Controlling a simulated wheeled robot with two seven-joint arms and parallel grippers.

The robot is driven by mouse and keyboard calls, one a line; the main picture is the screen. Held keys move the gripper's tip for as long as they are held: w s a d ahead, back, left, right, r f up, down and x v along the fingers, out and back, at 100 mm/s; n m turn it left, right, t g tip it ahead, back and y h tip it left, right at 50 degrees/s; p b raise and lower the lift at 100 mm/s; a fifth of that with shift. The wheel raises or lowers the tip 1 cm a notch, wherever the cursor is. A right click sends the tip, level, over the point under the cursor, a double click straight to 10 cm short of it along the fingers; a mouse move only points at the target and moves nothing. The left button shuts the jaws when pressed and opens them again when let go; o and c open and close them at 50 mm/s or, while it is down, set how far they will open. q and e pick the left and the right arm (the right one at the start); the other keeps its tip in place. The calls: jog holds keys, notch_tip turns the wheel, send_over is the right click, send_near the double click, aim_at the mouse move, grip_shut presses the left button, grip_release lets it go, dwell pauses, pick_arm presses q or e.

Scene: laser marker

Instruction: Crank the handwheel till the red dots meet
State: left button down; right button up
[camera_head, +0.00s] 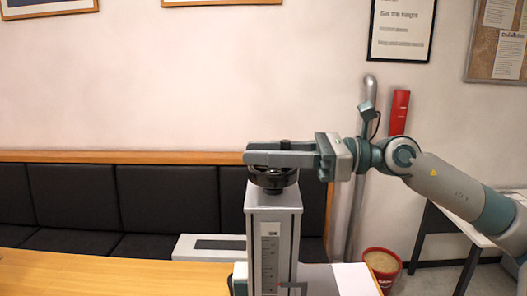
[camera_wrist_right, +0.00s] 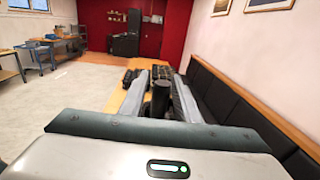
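The black handwheel (camera_head: 273,178) sits on top of the grey laser marker column (camera_head: 272,222). My right gripper (camera_head: 246,155) reaches in from the right, level, just above the wheel. Its two fingers lie on either side of a dark upright crank handle (camera_head: 285,143). The right wrist view shows this handle (camera_wrist_right: 160,98) between the fingers (camera_wrist_right: 157,78); I cannot tell whether both touch it. A scale (camera_head: 269,255) runs down the column front. A small red mark (camera_head: 279,285) shows near its foot; separate dots cannot be made out. My left gripper is out of view.
A wooden table (camera_head: 110,275) fills the front left, with a black padded bench (camera_head: 75,205) behind. A light grey box-like part (camera_head: 205,246) stands left of the column. A white sheet (camera_head: 355,280) lies to its right. A red bucket (camera_head: 382,262) stands further right.

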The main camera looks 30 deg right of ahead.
grip_shut()
jog(key=shift+g, duration=0.3)
jog(key=shift+s+d+n+g+y+b, duration=0.1)
jog(key=shift+s+n+g+y+b, duration=0.05)
jog(key=shift+n+g+y+b, duration=0.6)
jog(key=shift+s+d+n+g+y+b, duration=0.2)
jog(key=shift+n+g+b, duration=0.35)
jog(key=shift+g, duration=0.4)
jog(key=n+g, duration=0.1)
jog(key=n+g+y, duration=0.1)
jog(key=g, duration=0.1)
jog(key=n+g+b, duration=0.1)
jog(key=g, duration=0.1)
jog(key=shift+s+d+n, duration=0.1)
jog(key=shift+s+n, duration=0.15)
jog(key=shift+n, duration=0.05)
jog(key=shift+s+d+r+n+g+b, duration=0.1)
jog(key=shift+n+g+b, duration=0.1)
jog(key=shift+n+g, duration=0.55)
jog(key=shift+s+d+f+n+g+b, duration=0.1)
jog(key=shift+n+g+b, duration=0.25)
jog(key=shift+g, duration=0.7)
jog(key=shift+s+d+r+n+g+b, duration=0.1)
jog(key=shift+n+g, duration=0.5)
jog(key=shift+g, duration=0.3)
jog(key=shift+o, duration=1.6)
grip_release()
